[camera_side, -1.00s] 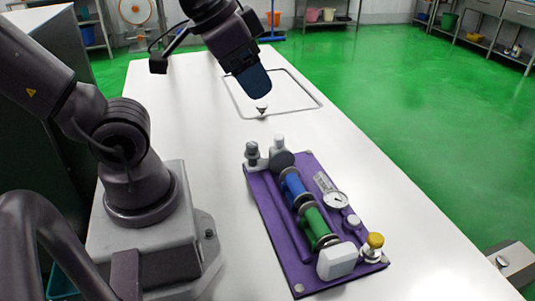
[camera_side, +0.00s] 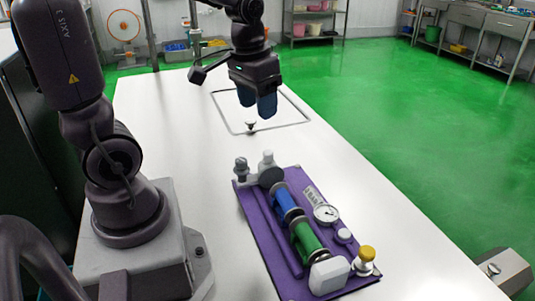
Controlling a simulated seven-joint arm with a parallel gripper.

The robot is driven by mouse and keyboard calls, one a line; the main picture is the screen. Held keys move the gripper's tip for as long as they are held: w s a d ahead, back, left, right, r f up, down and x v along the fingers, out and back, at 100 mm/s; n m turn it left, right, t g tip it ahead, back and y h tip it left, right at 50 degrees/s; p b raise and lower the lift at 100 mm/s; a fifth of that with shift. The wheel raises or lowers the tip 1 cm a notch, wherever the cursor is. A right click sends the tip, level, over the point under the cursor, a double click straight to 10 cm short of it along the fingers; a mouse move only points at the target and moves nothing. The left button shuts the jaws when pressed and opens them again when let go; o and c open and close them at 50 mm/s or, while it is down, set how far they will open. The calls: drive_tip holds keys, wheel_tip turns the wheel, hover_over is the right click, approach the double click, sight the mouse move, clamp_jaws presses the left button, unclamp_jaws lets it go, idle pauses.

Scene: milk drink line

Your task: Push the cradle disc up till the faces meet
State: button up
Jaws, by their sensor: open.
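A purple board (camera_side: 256,228) lies on the white table and carries a row of round parts. A dark grey disc (camera_side: 271,178), which looks like the cradle disc, stands at the far end of the row. A blue cylinder (camera_side: 286,200) and a green cylinder (camera_side: 306,237) follow towards a white block (camera_side: 329,274) at the near end. Any gap between the disc and the blue cylinder is too small to judge.
A round gauge (camera_side: 326,214) and a brass-coloured knob (camera_side: 367,254) stand on the board's right side. Grey-white fittings (camera_side: 266,160) rise at its far end. A small dark peg-like piece (camera_side: 251,126) stands below the gripper by the outlined rectangle (camera_side: 296,122).

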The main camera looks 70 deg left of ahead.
drive_tip(key=n+g, duration=0.1)
drive_tip(key=g, duration=0.1)
hover_over(268, 152)
drive_tip(key=s+d, duration=0.1)
drive_tip(key=s, duration=0.1)
wheel_tip(268, 152, down, 7)
drive_tip(key=w+a, duration=0.1)
drive_tip(key=w, duration=0.1)
drive_tip(key=shift+m+t, duration=0.3)
drive_tip(key=shift+m, duration=0.1)
wheel_tip(268, 152, down, 13)
drive_tip(key=shift+r, duration=0.1)
